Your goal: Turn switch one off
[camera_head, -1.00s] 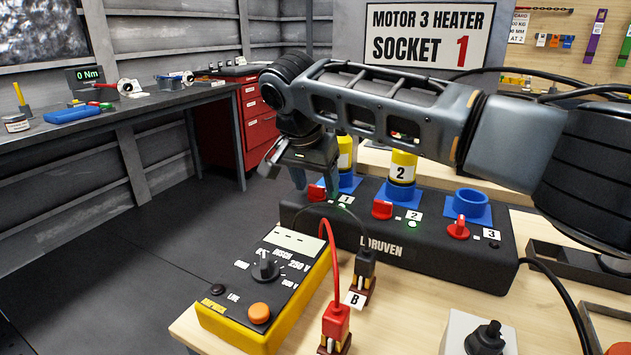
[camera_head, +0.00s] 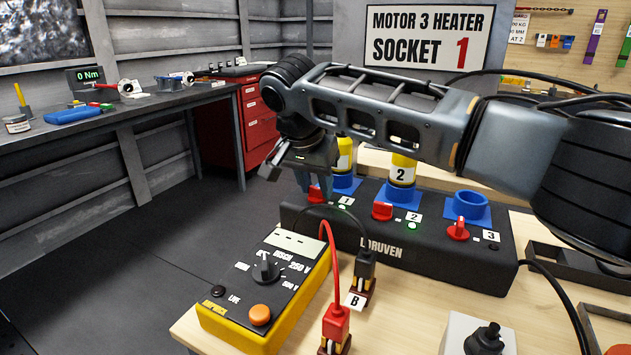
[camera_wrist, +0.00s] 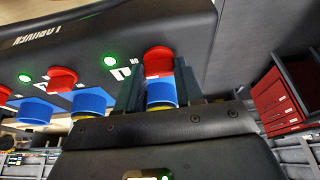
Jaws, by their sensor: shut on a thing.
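The black switch box (camera_head: 450,268), marked LORUVEN, stands on the wooden bench. Switch one is a red knob (camera_head: 315,194) at its left end, beside label 1 (camera_head: 345,199). My gripper (camera_head: 316,188) reaches down over this knob and is shut on it, partly hiding it. In the wrist view the red knob (camera_wrist: 158,58) sits between the fingertips of my gripper (camera_wrist: 159,82). The lamp by switch one (camera_wrist: 110,61) is lit green. Red switch two (camera_head: 382,210) also has a lit green lamp (camera_head: 412,226). Red switch three (camera_head: 458,229) has a dark lamp.
Yellow plugs stand in blue sockets one and two; blue socket three (camera_head: 472,204) is empty. A yellow tester (camera_head: 265,290) with red and black leads stands in front. A grey box with a black knob (camera_head: 486,338) is at the front right.

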